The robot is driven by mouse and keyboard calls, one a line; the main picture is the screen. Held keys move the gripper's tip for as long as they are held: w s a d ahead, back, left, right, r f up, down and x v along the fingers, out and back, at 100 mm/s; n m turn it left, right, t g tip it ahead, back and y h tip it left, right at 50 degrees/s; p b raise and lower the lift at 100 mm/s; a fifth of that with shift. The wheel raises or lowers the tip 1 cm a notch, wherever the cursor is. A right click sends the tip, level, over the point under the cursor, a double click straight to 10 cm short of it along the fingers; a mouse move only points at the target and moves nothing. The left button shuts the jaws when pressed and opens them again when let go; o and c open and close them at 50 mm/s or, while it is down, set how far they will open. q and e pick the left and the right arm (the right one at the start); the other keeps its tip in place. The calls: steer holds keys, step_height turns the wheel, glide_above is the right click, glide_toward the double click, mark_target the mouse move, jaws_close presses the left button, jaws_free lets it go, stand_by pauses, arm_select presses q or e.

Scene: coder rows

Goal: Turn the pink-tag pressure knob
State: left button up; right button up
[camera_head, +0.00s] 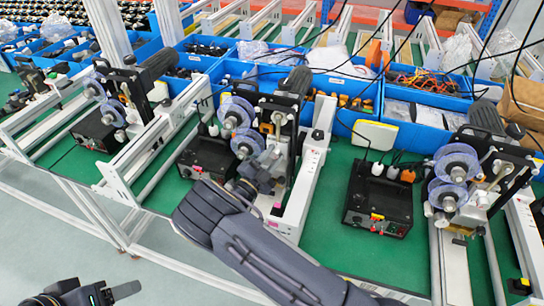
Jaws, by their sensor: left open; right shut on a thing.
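My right gripper (262,168) reaches in from the lower right to the front of the middle coder machine (280,113), just below its clear discs (237,113). It is shut on a small part there, at the place of the pressure knob; the fingers hide most of that part. A small pink tag (276,210) shows just below the gripper on the machine's base. My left gripper (108,293) is open and empty at the bottom left, above the floor and away from the bench.
Similar coder machines stand at left (125,92) and right (470,178). Black control boxes (378,200) sit between them on the green bench top (330,245). White rails flank each machine. Blue bins (345,88) with parts line the back. Cables hang at upper right.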

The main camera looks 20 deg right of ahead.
steer(key=shift+f+n+t+y, duration=0.15)
steer(key=shift+n+t, duration=0.35)
steer(key=shift+n, duration=0.5)
steer(key=shift+r+n+t+y, duration=0.15)
steer(key=shift+n+t, duration=0.35)
steer(key=shift+n, duration=0.5)
steer(key=shift+f+n, duration=0.15)
steer(key=shift+n, duration=0.15)
steer(key=o, duration=1)
steer(key=shift+c, duration=0.2)
steer(key=b+v, duration=0.2)
steer(key=v, duration=0.5)
steer(key=shift+s+a+b, duration=0.2)
steer(key=shift+s+b, duration=0.15)
steer(key=shift+b, duration=0.05)
steer(key=shift+f, duration=0.2)
